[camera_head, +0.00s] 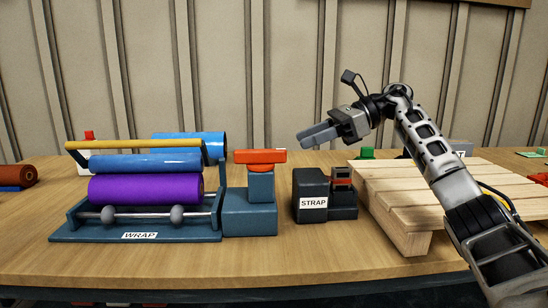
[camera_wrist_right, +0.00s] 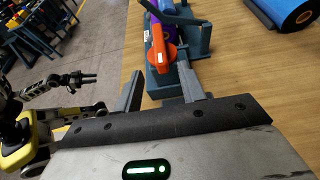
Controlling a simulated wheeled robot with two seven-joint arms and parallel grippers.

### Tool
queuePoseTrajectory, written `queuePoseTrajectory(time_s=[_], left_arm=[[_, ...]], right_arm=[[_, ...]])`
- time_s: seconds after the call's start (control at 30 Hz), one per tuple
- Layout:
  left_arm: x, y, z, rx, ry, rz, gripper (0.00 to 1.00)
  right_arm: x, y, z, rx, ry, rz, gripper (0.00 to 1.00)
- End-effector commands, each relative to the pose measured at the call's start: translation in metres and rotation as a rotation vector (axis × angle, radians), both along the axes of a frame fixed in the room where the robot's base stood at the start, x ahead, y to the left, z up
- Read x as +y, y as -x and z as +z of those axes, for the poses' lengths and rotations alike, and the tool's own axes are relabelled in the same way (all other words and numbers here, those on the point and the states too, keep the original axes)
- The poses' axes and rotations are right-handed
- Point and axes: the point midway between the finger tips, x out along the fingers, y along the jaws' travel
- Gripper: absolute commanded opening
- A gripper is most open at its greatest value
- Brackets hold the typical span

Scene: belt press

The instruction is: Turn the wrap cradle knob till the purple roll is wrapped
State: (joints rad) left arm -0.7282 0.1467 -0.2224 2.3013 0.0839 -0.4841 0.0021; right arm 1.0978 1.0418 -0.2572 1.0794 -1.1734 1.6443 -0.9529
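The wrap cradle (camera_head: 135,235), a blue-grey frame labelled WRAP, stands on the table at the left in the head view. The purple roll (camera_head: 145,188) lies in it, its purple side bare, beneath a blue film roll (camera_head: 145,163). The orange knob (camera_head: 260,156) sits on a post at the cradle's right end. My right gripper (camera_head: 303,139) is open and empty, up and right of the knob. In the right wrist view the knob (camera_wrist_right: 162,52) shows beyond the spread fingers, apart from them. My left gripper (camera_wrist_right: 88,78) shows small in that view, fingers apart and empty.
A dark STRAP device (camera_head: 312,196) stands right of the cradle. A wooden pallet (camera_head: 400,200) lies under my right arm. A brown roll (camera_head: 18,175) lies at far left. The table front is clear.

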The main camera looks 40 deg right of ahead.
Motion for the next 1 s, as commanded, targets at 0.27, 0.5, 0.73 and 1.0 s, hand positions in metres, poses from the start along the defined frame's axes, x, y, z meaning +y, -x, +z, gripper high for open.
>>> queuePoseTrajectory(time_s=[0.27, 0.5, 0.73, 1.0], left_arm=[[-0.002, 0.001, -0.004, 0.008, 0.004, -0.004, 0.36], [-0.004, -0.001, -0.006, 0.011, 0.003, -0.011, 0.36], [-0.003, -0.003, -0.006, 0.007, 0.0, -0.013, 0.36], [-0.003, -0.002, -0.006, 0.005, -0.001, -0.013, 0.36]], right_arm=[[0.045, -0.027, -0.023, 0.002, 0.0, 0.002, 0.4], [0.064, -0.039, -0.031, 0.0, 0.0, 0.0, 0.4], [0.066, -0.041, -0.032, 0.0, 0.0, -0.001, 0.4], [0.066, -0.04, -0.032, 0.001, 0.0, 0.0, 0.0]])
